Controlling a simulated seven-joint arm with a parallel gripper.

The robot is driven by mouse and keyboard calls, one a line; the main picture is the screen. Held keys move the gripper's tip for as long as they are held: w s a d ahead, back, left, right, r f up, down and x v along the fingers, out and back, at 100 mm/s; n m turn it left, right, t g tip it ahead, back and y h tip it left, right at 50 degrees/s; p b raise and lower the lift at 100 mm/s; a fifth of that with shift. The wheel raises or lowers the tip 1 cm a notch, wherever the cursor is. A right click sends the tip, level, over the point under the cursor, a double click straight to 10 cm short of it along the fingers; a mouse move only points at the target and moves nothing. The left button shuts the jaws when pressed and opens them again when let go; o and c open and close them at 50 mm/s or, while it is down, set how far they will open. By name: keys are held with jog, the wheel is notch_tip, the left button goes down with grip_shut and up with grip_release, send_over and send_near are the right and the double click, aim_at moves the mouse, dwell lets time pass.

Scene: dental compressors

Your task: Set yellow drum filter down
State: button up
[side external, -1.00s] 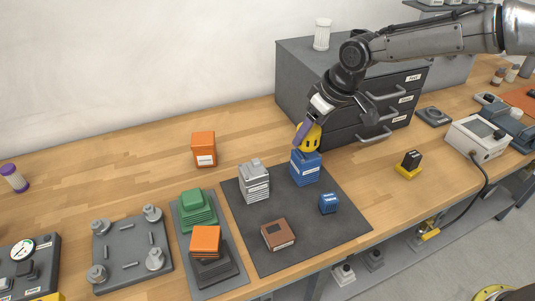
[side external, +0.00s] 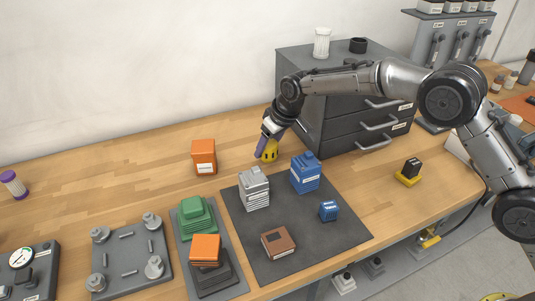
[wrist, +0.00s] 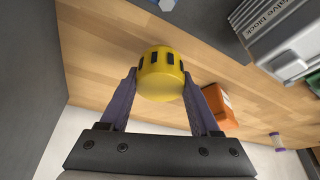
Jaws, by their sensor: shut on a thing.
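The yellow drum filter (side external: 270,152) is a short round drum with dark slots around its side. My gripper (side external: 264,146) is shut on it, behind the dark mat and left of the grey drawer cabinet. In the wrist view the drum filter (wrist: 162,75) sits between the two purple fingers of my gripper (wrist: 160,85), with bare wood behind it. I cannot tell whether its underside touches the bench.
The dark mat (side external: 300,235) carries a blue block (side external: 305,174), a grey finned block (side external: 254,188), a small blue box (side external: 328,211) and a brown box (side external: 278,242). An orange box (side external: 204,157) stands to the left. The drawer cabinet (side external: 340,135) is close on the right. Bare wood lies between.

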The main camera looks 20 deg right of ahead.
aim_at(267, 155)
jog(key=shift+w+f, duration=0.1)
jog(key=shift+f, duration=1.55)
jog(key=shift+f, duration=0.1)
jog(key=o, duration=1.4)
jog(key=shift+o, duration=0.2)
jog(key=v, duration=1.2)
jog(key=shift+r, duration=0.2)
